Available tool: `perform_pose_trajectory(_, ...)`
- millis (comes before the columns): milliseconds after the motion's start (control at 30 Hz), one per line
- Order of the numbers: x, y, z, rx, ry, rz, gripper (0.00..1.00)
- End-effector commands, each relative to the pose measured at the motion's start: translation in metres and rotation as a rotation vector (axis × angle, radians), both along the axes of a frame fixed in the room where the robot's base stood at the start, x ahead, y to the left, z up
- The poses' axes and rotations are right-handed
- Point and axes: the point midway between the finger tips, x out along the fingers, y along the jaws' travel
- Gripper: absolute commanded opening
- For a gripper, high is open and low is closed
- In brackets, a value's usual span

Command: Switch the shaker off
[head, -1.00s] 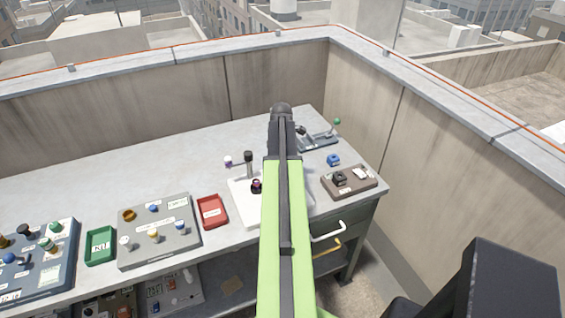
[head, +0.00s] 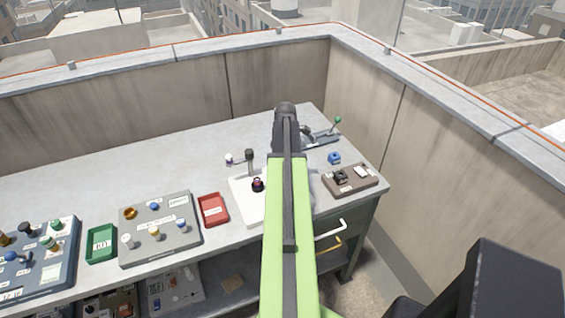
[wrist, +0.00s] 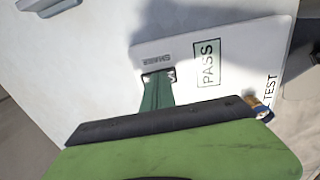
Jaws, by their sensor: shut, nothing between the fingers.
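In the wrist view a white panel (wrist: 185,50) carries a small label, hard to read, that may say SHAKER. Just below that label is a small dark switch opening (wrist: 147,76) with pale edges. My gripper (wrist: 158,80) is shut, its dark green fingers at that opening and covering most of it. I cannot tell whether they touch the switch or which way it is set. In the head view the white board (head: 242,207) on the bench is partly hidden behind my arm, and the gripper is hidden there.
The panel has a framed PASS mark (wrist: 207,64) and a brass fitting (wrist: 260,108) by the word TEST. On the bench are a red tray (head: 212,210), a green tray (head: 101,244), a brown switch box (head: 350,181) and a green-tipped lever (head: 337,120). The back left bench top is clear.

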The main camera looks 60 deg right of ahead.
Motion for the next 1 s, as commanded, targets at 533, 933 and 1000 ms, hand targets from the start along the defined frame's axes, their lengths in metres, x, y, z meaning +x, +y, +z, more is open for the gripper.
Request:
perform_pose_trajectory(533, -0.009, 0.011, 0.095, 0.000, 0.000, 0.004, 0.00)
perform_pose_trajectory(933, -0.017, 0.016, 0.139, 0.000, 0.000, 0.005, 0.00)
perform_pose_trajectory(1000, -0.017, 0.016, 0.137, 0.000, 0.000, 0.005, 0.00)
